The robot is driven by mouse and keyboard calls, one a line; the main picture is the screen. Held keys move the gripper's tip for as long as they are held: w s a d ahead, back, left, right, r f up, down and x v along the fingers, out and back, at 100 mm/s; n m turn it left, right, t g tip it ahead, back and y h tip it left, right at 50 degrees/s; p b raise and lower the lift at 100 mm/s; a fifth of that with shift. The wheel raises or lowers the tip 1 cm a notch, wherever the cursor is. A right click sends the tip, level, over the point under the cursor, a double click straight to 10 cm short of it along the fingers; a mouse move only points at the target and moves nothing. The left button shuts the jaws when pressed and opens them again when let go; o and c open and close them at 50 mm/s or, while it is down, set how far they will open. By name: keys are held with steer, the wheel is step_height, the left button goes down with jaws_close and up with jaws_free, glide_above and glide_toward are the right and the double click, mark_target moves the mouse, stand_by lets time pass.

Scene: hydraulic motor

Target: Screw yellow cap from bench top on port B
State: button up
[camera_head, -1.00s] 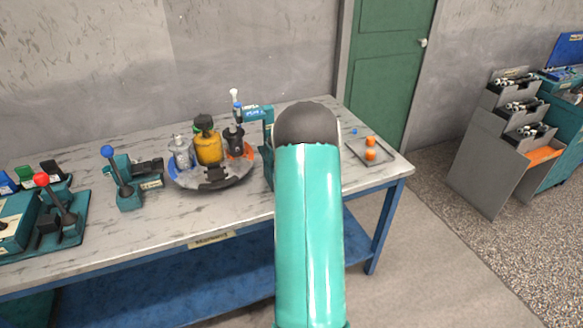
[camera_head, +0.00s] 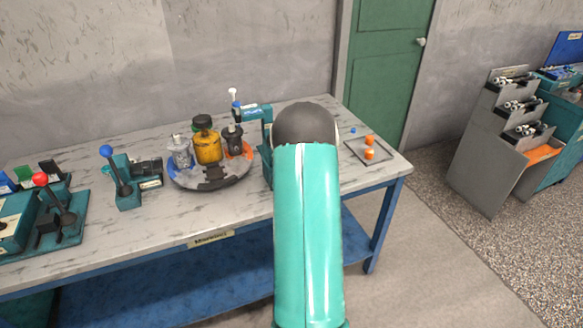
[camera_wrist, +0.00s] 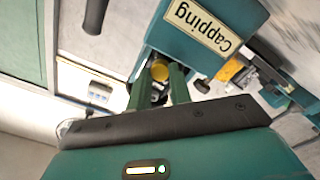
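In the wrist view my gripper (camera_wrist: 160,78) has two green fingers reaching forward. A round yellow cap (camera_wrist: 160,70) sits between the fingertips and fills the gap, so the fingers appear shut on it. A teal fixture labelled "Capping" (camera_wrist: 205,25) stands right in front of the fingertips. In the head view my arm hides the gripper and the cap. Part of a teal fixture (camera_head: 266,140) shows just left of my arm. I cannot make out port B.
A round stand (camera_head: 215,182) with a yellow container (camera_head: 207,148) is on the bench (camera_head: 240,214), left of my arm. A blue-knobbed lever unit (camera_head: 122,185) and a red-knobbed one (camera_head: 60,215) are further left. A tray (camera_head: 358,155) with orange pieces is at right.

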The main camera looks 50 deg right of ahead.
steer(key=shift+s+d+f, duration=0.2)
steer(key=shift+s+f, duration=0.15)
steer(key=shift+s, duration=0.05)
jaws_close()
steer(key=m, duration=0.5)
steer(key=shift+d+r+m+g, duration=0.1)
steer(key=shift+m+g, duration=0.2)
steer(key=shift+g, duration=0.1)
steer(key=o, duration=0.6)
jaws_free()
steer(key=shift+o, duration=0.2)
steer(key=shift+w+r, duration=0.15)
steer(key=shift+w, duration=0.1)
steer(key=shift+w+r+y, duration=0.1)
steer(key=shift+r+y, duration=0.05)
steer(key=shift+y, duration=0.15)
